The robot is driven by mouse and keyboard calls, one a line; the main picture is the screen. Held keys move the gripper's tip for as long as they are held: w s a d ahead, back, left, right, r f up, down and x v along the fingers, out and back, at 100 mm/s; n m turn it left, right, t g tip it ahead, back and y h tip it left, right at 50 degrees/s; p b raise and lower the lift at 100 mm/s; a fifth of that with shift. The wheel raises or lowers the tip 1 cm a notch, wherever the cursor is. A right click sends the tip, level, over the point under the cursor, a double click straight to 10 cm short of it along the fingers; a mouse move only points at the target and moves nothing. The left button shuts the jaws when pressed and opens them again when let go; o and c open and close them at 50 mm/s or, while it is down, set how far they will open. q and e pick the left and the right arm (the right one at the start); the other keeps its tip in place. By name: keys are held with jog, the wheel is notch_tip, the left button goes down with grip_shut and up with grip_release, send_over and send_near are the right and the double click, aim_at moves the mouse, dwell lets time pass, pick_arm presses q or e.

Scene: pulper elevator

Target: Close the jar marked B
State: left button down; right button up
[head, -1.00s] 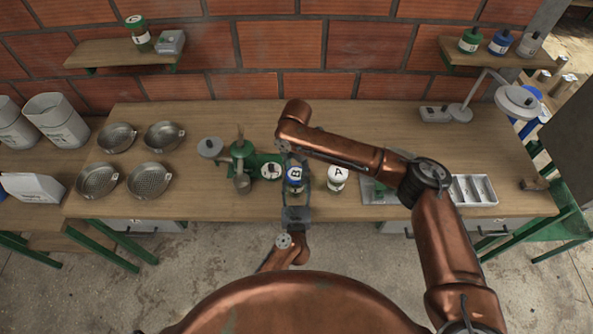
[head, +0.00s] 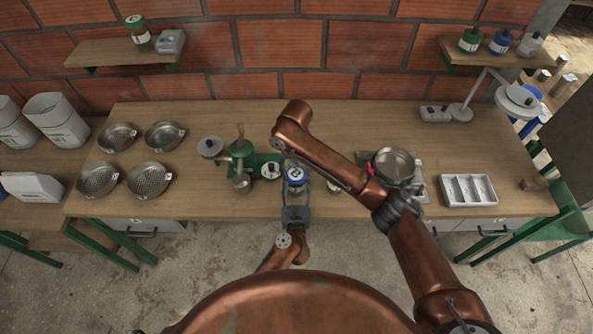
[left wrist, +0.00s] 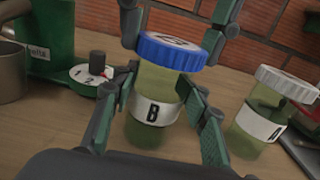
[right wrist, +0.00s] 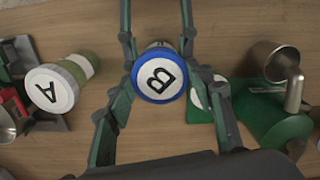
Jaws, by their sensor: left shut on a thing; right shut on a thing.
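The jar marked B (left wrist: 155,115) stands upright on the bench, greenish, with a white label. Its blue lid (right wrist: 159,74), marked B on top, sits on the jar's mouth; whether it is fully seated I cannot tell. The lid also shows in the head view (head: 296,175). My left gripper (left wrist: 160,95) is shut around the jar's body from the front. My right gripper (right wrist: 158,62) comes from above and is shut on the lid, its fingers on either side. In the head view, the right arm passes over the bench to the jar.
A jar marked A (left wrist: 268,115) with a white lid stands close beside jar B, mostly hidden in the head view. A green pulper (head: 243,160) with a numbered dial (left wrist: 92,73) stands on the other side. A divided tray (head: 468,190) lies farther right.

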pick_arm(q)
jog(key=shift+d, duration=0.1)
pick_arm(e)
jog(key=shift+m, duration=0.3)
jog(key=o, duration=1.3)
jog(key=shift+r, duration=0.15)
jog(key=shift+r, duration=2.15)
jog(key=shift+c, duration=0.4)
